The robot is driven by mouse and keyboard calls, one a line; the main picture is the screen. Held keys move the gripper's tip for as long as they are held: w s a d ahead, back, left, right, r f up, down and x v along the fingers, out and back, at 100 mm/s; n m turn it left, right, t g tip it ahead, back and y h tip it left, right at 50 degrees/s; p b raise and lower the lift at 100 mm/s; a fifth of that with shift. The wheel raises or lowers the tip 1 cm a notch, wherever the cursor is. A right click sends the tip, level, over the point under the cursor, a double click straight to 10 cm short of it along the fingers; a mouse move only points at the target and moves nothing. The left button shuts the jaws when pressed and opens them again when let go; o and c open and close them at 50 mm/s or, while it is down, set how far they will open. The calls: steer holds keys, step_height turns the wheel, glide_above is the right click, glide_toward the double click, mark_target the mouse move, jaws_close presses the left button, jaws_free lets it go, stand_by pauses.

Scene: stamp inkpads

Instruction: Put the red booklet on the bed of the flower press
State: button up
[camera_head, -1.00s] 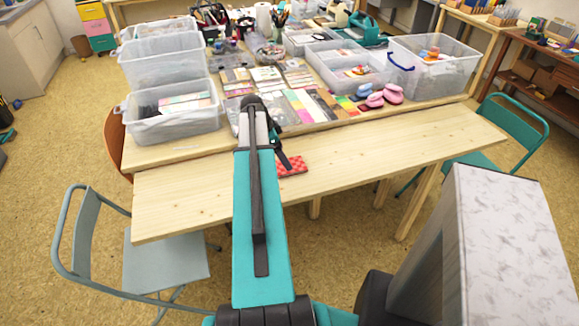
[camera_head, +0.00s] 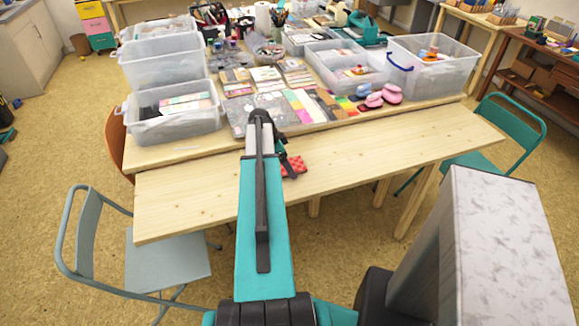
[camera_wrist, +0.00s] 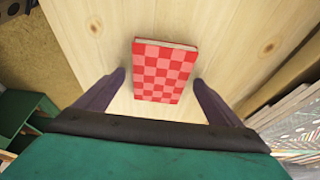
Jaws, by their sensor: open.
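The red booklet (camera_wrist: 163,72), with a red and pink checked cover, lies flat on the light wooden bench. In the head view the booklet (camera_head: 297,167) shows partly, beside the end of my arm. My gripper (camera_wrist: 160,82) is open in the wrist view, with one dark finger on each side of the booklet and a gap between each finger and it. In the head view my gripper (camera_head: 289,162) is mostly hidden behind my arm. I cannot make out a flower press for certain in these frames.
A table behind the bench (camera_head: 190,205) holds clear bins (camera_head: 173,112), flat sheets, colored cards and pink stampers (camera_head: 384,95). A grey chair (camera_head: 165,255) stands at front left and a teal chair (camera_head: 515,125) at right. The bench is otherwise clear.

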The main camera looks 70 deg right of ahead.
stand_by(0.3)
steer(key=c, duration=1.3)
steer(key=shift+r, duration=0.2)
steer(key=shift+r+b, duration=0.55)
steer(key=shift+r, duration=0.6)
steer(key=a+b, duration=0.1)
steer(key=a, duration=0.4)
steer(key=w+a+r+b, duration=0.1)
steer(key=a, duration=0.4)
steer(key=w+a+r+b, duration=0.1)
steer(key=a, duration=0.5)
steer(key=shift+r+b, duration=0.2)
steer(key=shift+b, duration=0.15)
steer(key=shift+d, duration=0.1)
